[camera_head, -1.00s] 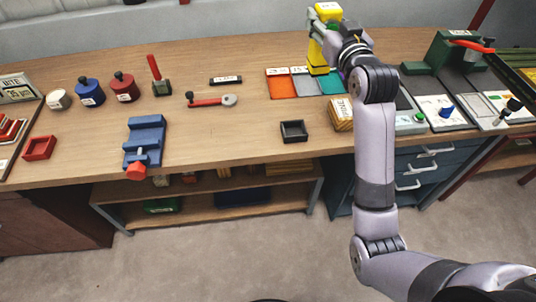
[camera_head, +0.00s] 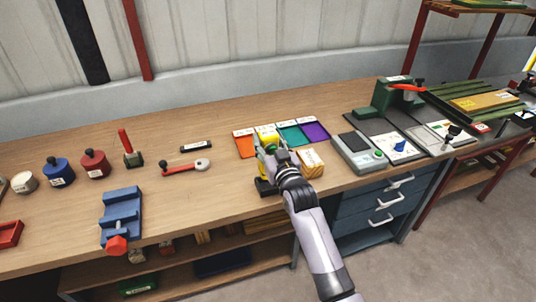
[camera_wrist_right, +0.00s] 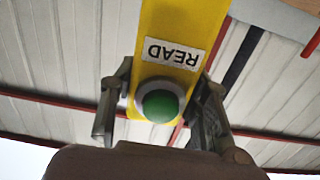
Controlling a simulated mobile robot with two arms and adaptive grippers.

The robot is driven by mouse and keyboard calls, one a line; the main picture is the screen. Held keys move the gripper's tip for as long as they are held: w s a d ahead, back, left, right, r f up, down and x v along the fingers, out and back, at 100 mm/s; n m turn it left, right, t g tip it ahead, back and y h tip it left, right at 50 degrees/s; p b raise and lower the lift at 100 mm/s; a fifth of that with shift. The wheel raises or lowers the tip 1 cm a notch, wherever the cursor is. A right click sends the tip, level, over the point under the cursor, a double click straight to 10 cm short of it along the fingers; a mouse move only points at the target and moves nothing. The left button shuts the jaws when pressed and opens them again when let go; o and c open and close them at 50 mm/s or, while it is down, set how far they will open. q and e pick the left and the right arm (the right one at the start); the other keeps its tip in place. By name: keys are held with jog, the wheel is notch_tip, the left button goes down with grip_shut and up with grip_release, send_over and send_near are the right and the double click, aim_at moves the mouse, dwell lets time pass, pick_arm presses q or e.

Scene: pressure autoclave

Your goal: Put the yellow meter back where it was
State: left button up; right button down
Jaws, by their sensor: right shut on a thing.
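The yellow meter (camera_head: 267,134) is in my right gripper (camera_head: 271,156), near the front of the coloured panels. In the right wrist view the meter (camera_wrist_right: 182,25) fills the upper middle, with a "READ" label and a round green button (camera_wrist_right: 158,104). The right gripper's fingers (camera_wrist_right: 160,108) are shut on either side of it at the button. In the head view the gripper and arm hide the meter's lower part. I cannot tell whether the meter touches anything. My left gripper is out of view.
Orange (camera_head: 245,147), teal (camera_head: 291,136) and purple (camera_head: 316,131) panels lie behind. A wooden block (camera_head: 311,163) stands right of the gripper. A grey device (camera_head: 357,153) is farther right.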

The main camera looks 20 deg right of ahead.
jog(key=shift+f, duration=0.3)
notch_tip(320, 180, down, 4)
jog(key=shift+r, duration=0.25)
jog(key=shift+f, duration=0.25)
jog(key=shift+d+f, duration=0.1)
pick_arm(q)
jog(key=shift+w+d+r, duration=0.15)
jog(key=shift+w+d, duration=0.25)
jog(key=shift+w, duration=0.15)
pick_arm(e)
jog(key=shift+f, duration=0.1)
jog(key=c, duration=1.3)
grip_release()
jog(key=shift+f, duration=0.1)
jog(key=shift+c, duration=0.2)
jog(key=o, duration=0.4)
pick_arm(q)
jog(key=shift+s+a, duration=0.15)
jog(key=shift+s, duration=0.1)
